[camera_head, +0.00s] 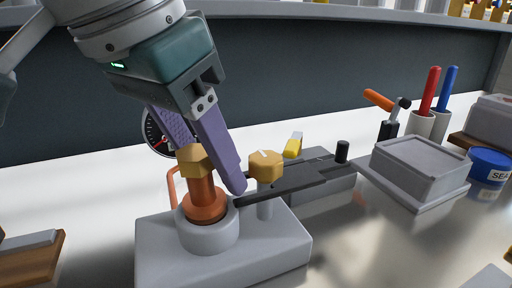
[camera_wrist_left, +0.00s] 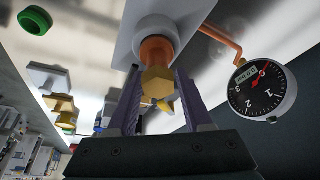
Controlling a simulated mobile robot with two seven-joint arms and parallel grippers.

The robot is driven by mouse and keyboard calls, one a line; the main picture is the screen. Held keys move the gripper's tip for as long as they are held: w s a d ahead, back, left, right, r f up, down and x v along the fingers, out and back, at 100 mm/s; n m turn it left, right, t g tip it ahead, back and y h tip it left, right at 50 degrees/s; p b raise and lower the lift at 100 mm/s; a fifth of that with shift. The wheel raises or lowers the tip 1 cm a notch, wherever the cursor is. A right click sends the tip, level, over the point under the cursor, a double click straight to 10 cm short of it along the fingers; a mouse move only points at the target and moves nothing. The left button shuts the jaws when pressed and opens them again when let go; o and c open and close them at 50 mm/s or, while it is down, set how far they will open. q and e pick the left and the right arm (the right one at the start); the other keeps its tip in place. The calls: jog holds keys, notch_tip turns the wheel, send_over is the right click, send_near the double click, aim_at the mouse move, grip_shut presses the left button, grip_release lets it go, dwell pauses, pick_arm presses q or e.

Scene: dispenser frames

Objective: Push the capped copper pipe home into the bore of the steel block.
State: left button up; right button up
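The copper pipe (camera_head: 206,200) stands upright in the round collar of the steel block (camera_head: 220,262), with a wider copper section at the collar's mouth. Its brass hex cap (camera_head: 194,160) is on top; the cap also shows in the left wrist view (camera_wrist_left: 157,85). My left gripper (camera_head: 214,168) reaches down at a tilt from the upper left, its purple fingers apart on either side of the capped pipe. In the left wrist view my left gripper (camera_wrist_left: 158,98) shows the cap between the fingers; contact is unclear. The bore's inside is hidden. My right gripper is not in view.
A second brass hex head (camera_head: 266,166) on a grey post stands just right of the pipe. A dark bar (camera_head: 290,182) lies beside it. A pressure gauge (camera_wrist_left: 262,88) is close by. A grey box (camera_head: 420,165) and blue tub (camera_head: 490,165) stand right.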

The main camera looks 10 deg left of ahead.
aim_at(186, 210)
pick_arm(q)
jog(key=o, duration=0.4)
jog(key=p+v, duration=0.5)
jog(key=v, duration=0.5)
jog(key=shift+w, duration=0.15)
